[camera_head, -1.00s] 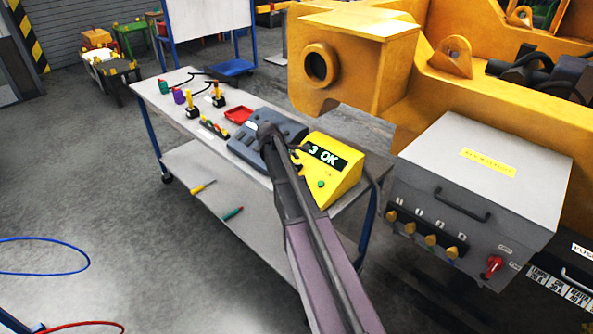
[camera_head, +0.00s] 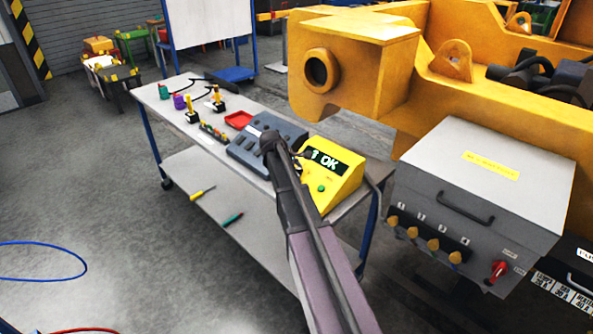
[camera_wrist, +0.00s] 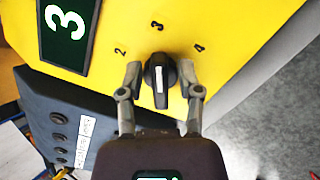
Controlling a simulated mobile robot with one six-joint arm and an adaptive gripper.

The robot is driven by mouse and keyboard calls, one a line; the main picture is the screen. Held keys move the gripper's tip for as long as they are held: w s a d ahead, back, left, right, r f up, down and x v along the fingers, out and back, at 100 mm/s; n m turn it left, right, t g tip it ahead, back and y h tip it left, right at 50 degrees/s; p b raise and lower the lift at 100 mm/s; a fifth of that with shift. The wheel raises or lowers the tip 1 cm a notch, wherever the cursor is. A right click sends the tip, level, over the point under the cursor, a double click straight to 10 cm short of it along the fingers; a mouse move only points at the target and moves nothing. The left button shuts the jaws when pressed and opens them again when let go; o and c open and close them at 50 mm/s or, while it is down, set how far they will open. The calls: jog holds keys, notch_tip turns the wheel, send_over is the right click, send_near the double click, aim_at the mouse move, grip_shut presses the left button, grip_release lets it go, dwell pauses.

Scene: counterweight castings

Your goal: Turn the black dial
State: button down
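The black dial (camera_wrist: 160,73) sits on the face of a yellow box (camera_wrist: 210,25), which also shows in the head view (camera_head: 342,184). Its white mark points up toward the printed 3, between the 2 and the 4. My gripper (camera_wrist: 160,66) has one finger on each side of the dial. The fingers are apart, with a narrow gap seeming to show between each fingertip and the dial. The box's display (camera_wrist: 67,24) shows a 3 in the wrist view and OK in the head view. My arm hides the dial in the head view.
The yellow box stands on a bench (camera_head: 160,97) beside a dark grey device (camera_head: 245,150). A grey cabinet (camera_head: 490,170) with several knobs stands right of the bench, below a large yellow casting (camera_head: 375,80).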

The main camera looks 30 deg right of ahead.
jog(key=shift+s+m, duration=0.1)
jog(key=shift+m, duration=0.9)
jog(key=m, duration=0.4)
jog(key=shift+s+a+f+y, duration=0.1)
jog(key=shift+a+y, duration=0.05)
jog(key=shift+y, duration=0.15)
jog(key=m, duration=0.6)
jog(key=shift+a+f+y+p, duration=0.1)
jog(key=shift+a+y+p, duration=0.05)
jog(key=shift+y+p, duration=0.25)
jog(key=c, duration=0.7)
grip_release()
jog(key=shift+o, duration=0.3)
